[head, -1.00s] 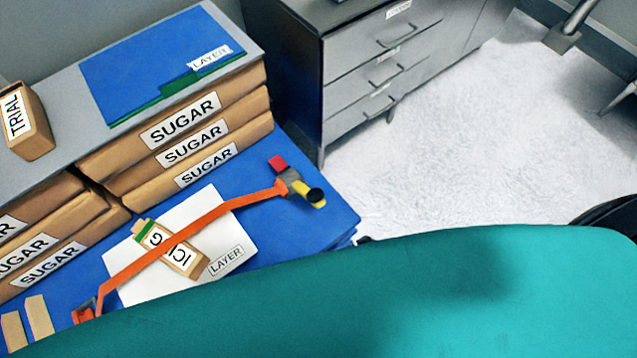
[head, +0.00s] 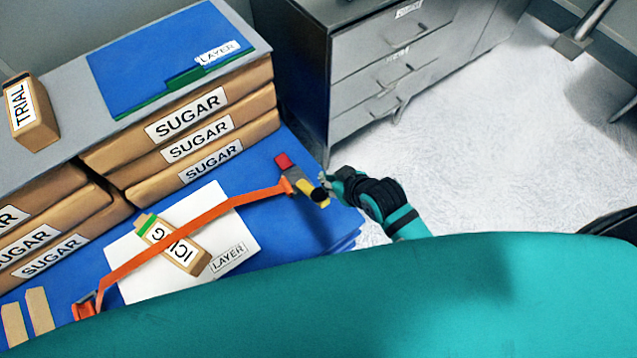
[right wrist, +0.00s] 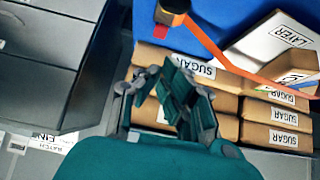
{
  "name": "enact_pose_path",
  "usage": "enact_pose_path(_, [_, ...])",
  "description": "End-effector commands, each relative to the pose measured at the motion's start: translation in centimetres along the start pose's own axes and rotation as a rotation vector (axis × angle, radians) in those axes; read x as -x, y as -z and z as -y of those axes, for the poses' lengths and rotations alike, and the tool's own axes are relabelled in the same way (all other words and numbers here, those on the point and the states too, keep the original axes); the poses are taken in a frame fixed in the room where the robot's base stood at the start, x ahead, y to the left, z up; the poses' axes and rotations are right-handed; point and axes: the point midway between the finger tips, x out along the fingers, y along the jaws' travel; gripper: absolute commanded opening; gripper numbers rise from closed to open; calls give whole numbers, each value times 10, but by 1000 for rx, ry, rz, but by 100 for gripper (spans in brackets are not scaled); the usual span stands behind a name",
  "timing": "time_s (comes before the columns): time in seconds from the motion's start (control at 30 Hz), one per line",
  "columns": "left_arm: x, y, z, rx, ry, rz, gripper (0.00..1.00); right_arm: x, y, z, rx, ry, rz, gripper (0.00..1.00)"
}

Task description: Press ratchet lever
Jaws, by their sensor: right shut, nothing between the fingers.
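The ratchet (head: 302,186) sits at the right end of an orange strap (head: 190,222) on the blue surface. In the right wrist view, the gripper (right wrist: 163,75) is below the ratchet's lever (right wrist: 170,17) in the picture, with a visible gap. My left gripper is out of view.
Stacked sugar bags (head: 198,137) stand behind the strap. An icing box (head: 172,245) lies under it on a white layer sheet (head: 238,240). A grey drawer cabinet (head: 385,75) stands beyond the ratchet.

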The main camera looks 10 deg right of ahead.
Motion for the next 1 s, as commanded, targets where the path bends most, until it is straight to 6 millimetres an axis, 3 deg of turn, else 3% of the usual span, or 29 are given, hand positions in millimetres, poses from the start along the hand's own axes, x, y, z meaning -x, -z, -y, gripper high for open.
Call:
enact_pose_path(0.27, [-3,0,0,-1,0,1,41,-25,0,0,-3,0,0,0])
enact_pose_path(0.63, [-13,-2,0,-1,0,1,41,-104,0,0,-1,1,0,0])
enact_pose_path(0.8, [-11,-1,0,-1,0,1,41,-107,-27,0,-2,0,3,0])
enact_pose_path(1.0, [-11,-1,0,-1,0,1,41,-110,-38,0,0,-1,-1,0])
